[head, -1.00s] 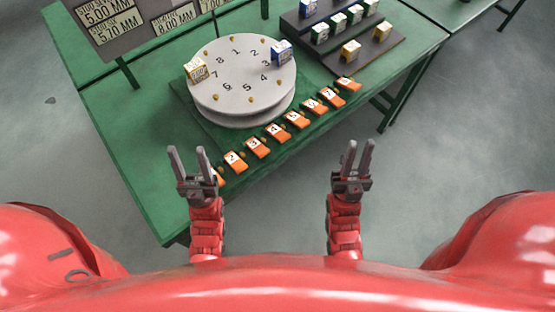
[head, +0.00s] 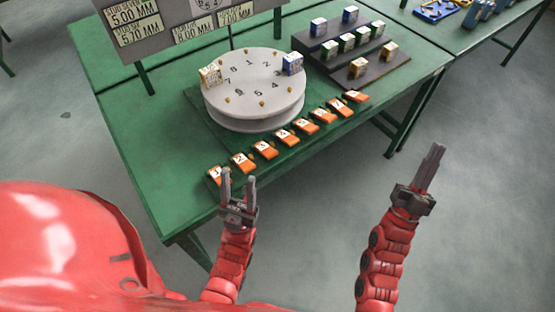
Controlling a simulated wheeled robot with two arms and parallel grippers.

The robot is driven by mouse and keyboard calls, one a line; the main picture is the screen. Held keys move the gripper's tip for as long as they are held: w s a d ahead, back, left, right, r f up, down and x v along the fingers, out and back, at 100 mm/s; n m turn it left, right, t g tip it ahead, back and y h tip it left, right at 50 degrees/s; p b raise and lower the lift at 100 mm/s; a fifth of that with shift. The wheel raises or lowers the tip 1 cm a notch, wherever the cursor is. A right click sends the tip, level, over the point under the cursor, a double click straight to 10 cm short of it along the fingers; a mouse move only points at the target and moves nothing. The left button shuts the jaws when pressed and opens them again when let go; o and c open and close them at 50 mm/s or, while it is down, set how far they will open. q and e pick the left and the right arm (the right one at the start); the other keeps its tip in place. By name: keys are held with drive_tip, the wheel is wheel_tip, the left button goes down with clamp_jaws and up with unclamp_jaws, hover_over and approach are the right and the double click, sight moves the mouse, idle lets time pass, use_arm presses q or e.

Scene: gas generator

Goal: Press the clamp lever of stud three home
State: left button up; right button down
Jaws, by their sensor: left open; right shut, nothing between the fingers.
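A row of orange clamp levers with number labels runs along the front of the green table. The lever marked 3 (head: 265,150) is third from the left in that row; whether it is up or down is too small to tell. Behind the row stands a round white dial (head: 250,100) with numbers and small brass studs around its top. My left gripper (head: 238,180) is open and empty, in front of levers 1 and 2 (head: 243,163) at the table's front edge. My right gripper (head: 432,160) is shut and empty, off to the right over the floor.
A yellow-and-white block (head: 210,77) and a blue-and-white block (head: 292,64) sit on the dial's edge. A dark stepped rack (head: 385,75) with several blocks stands at the right. A sign board (head: 165,28) stands behind. Floor is clear right of the table.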

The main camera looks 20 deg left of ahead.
drive_tip(key=w+a+f+n+g+y+b, duration=0.5)
drive_tip(key=w+a+f+y+b, duration=0.25)
drive_tip(key=w+a+y, duration=0.2)
drive_tip(key=s+a+f+n+g+y+b, duration=0.1)
drive_tip(key=s+a+f+n+g+y, duration=0.2)
drive_tip(key=a, duration=0.3)
drive_tip(key=s+a+f+n+g+y+b, duration=0.2)
drive_tip(key=s+a+n+g+y, duration=0.1)
drive_tip(key=a+n+g+y, duration=0.1)
drive_tip(key=s+a+f+n+g+y+b, duration=0.2)
drive_tip(key=a+g, duration=0.3)
drive_tip(key=a, duration=0.4)
drive_tip(key=shift+s+f+n+y, duration=0.55)
drive_tip(key=shift+f+n+y, duration=0.2)
drive_tip(key=shift+f, duration=0.1)
